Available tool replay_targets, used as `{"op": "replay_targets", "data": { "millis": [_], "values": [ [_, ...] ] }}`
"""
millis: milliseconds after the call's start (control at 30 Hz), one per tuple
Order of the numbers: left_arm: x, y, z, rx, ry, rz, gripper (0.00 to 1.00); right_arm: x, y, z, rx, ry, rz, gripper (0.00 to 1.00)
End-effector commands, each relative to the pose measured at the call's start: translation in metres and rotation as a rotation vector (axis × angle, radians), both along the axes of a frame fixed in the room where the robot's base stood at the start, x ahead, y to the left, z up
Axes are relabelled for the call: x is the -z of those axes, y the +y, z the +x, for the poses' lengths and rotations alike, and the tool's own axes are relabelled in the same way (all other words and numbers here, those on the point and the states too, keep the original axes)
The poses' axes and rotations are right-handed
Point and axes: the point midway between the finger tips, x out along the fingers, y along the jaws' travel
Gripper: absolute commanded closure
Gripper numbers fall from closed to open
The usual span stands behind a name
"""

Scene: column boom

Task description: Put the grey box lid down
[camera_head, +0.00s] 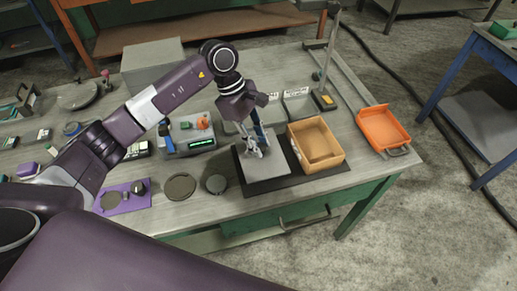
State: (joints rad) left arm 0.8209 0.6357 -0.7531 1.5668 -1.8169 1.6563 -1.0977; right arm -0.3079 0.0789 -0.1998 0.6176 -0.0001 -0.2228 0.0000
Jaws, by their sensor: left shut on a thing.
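The grey box lid (268,172) is a flat grey square over the left part of a black mat (310,178) near the table's front edge. My left gripper (257,148) reaches down from above and is shut on the lid near its middle. The fingers hide part of the lid. I cannot tell whether the lid rests on the mat or hangs just above it. My right gripper is not in view.
An open tan box (330,160) stands close to the lid's right. An orange tray (384,128) lies at the right edge. A device with a green display (201,143) stands to the left, with round discs (180,187) in front. Labelled grey bins (300,105) stand behind.

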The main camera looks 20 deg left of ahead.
Motion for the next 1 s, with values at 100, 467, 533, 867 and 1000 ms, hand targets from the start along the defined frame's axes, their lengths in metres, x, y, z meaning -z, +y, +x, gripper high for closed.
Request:
{"op": "replay_targets", "data": {
  "millis": [100,467,533,867,1000],
  "values": [
    [0.014,0.0,-0.002,-0.001,0.006,-0.001,1.0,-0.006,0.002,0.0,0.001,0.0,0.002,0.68],
    [0.04,0.0,-0.001,0.002,0.001,0.0,1.0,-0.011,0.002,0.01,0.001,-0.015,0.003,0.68],
    [0.04,0.0,-0.001,0.001,0.002,0.0,1.0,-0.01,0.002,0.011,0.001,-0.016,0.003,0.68],
    [0.042,0.0,-0.001,0.001,0.002,0.0,0.61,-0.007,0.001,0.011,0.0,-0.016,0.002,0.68],
    [0.042,0.0,-0.001,0.001,0.002,0.0,0.61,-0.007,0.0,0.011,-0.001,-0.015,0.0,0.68]
  ]
}}
